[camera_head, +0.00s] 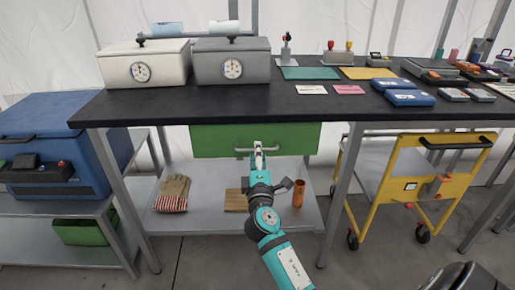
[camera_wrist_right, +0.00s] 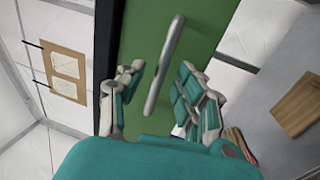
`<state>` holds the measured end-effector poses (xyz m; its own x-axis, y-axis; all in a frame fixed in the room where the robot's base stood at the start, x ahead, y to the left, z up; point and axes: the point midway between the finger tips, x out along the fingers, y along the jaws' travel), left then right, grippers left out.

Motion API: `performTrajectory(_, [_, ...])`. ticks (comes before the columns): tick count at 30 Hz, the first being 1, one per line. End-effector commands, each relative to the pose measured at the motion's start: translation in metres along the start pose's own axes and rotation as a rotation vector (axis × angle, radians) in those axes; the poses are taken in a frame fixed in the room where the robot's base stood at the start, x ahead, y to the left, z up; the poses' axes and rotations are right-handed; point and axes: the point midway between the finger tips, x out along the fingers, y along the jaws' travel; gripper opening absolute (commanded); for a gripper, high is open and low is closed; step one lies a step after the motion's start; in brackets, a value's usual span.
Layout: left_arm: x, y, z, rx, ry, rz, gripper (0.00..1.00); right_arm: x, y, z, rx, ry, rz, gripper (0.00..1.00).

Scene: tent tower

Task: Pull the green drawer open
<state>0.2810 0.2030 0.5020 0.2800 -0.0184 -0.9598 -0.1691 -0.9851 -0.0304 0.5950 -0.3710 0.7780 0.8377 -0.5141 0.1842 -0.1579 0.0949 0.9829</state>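The green drawer (camera_head: 295,139) hangs under the black-topped workbench (camera_head: 230,106). Its green front (camera_wrist_right: 205,30) also fills the middle of the right wrist view. A grey bar handle (camera_head: 243,149) crosses the drawer front; it shows as a slanted bar in the right wrist view (camera_wrist_right: 170,52). My right gripper (camera_head: 259,149) reaches up to the handle. In the right wrist view its two fingers (camera_wrist_right: 162,68) stand apart on either side of the bar, with visible gaps. Contact with the handle cannot be made out. My left gripper is not in view.
A lower shelf (camera_head: 205,213) holds work gloves (camera_head: 173,193), a brown board (camera_head: 236,200) and an orange cylinder (camera_head: 298,193). A yellow cart (camera_head: 385,200) stands right, a blue cooler (camera_head: 50,160) left. Bench legs flank the drawer. Boxes and small items cover the benchtop.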

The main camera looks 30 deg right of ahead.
Motion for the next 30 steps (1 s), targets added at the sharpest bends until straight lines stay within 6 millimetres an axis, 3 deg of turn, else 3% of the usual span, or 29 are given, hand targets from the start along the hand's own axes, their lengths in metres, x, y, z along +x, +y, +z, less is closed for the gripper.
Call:
performTrajectory(6, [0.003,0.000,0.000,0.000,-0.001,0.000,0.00,0.018,0.000,0.000,0.000,0.000,0.000,0.34])
performTrajectory(14, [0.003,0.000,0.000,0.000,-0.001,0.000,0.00,0.019,0.000,0.000,0.000,0.000,-0.001,0.34])
performTrajectory(23, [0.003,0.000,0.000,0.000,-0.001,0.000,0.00,0.019,0.000,0.000,0.000,0.000,-0.001,0.00])
performTrajectory(30, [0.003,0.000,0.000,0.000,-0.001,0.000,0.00,0.019,-0.001,0.000,0.000,0.000,-0.001,0.00])
